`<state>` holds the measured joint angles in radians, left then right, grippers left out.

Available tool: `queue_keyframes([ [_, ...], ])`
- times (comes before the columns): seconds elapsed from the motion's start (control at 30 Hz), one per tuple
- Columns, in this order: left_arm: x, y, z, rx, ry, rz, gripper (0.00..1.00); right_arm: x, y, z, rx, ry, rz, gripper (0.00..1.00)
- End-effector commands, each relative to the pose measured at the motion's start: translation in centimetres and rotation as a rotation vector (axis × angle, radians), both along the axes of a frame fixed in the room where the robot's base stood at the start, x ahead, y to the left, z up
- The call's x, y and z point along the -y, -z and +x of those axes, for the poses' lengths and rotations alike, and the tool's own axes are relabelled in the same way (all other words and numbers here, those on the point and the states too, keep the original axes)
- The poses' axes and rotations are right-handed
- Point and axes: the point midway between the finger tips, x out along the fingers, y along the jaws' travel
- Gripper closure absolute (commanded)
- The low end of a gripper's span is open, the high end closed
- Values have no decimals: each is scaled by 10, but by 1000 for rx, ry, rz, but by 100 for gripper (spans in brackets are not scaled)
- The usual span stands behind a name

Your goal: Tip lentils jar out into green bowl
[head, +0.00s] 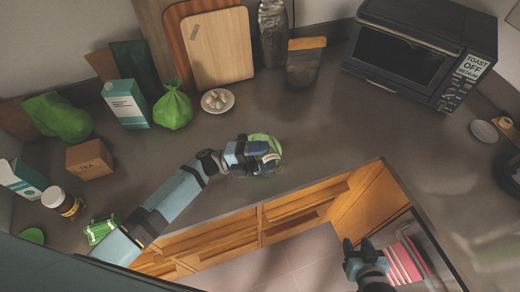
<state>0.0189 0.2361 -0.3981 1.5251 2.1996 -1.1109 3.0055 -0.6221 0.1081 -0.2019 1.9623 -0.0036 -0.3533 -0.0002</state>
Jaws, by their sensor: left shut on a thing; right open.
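The green bowl (266,138) sits on the dark counter near its front edge, partly hidden under my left gripper. My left gripper (262,156) is over the bowl and shut on a small jar with a pale label (271,158), which I take as the lentils jar. The hand covers most of this jar, so its tilt, its mouth and its contents cannot be made out. What lies inside the bowl is hidden too. My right gripper (358,243) is open and empty, low in front of the counter, away from the bowl.
At left stand a carton (126,104), a green bag (173,108), a brown box (89,160) and a white-lidded jar (62,202). A plate of pale pieces (217,101) lies behind the bowl. A toaster oven (420,50) stands back right. Counter right of the bowl is clear.

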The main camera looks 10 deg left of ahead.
Motion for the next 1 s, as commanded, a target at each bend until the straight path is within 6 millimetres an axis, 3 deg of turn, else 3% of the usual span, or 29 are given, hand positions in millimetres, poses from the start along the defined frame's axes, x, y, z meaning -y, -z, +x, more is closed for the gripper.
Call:
queue_keyframes([
  [0.2, 3, -5, -5, 131, 0, 67, 68, 0, 3, 0, 3, -2, -3, 57],
  [0.57, 4, -2, -5, 175, -4, 85, 68, 0, -2, 0, 3, -2, -1, 57],
  [0.63, 4, 1, -6, 176, -5, 93, 68, 0, -2, 0, 2, -2, -1, 57],
  [0.87, 8, 25, -17, 449, 1, 243, 68, 0, 3, -1, -4, -1, -2, 57],
  [0.9, 9, 33, -18, 470, 0, 252, 68, -1, 16, -1, -3, -1, -2, 57],
  [1.0, 11, 37, -21, 514, -1, 276, 68, -3, 26, 0, 7, -17, -9, 57],
])
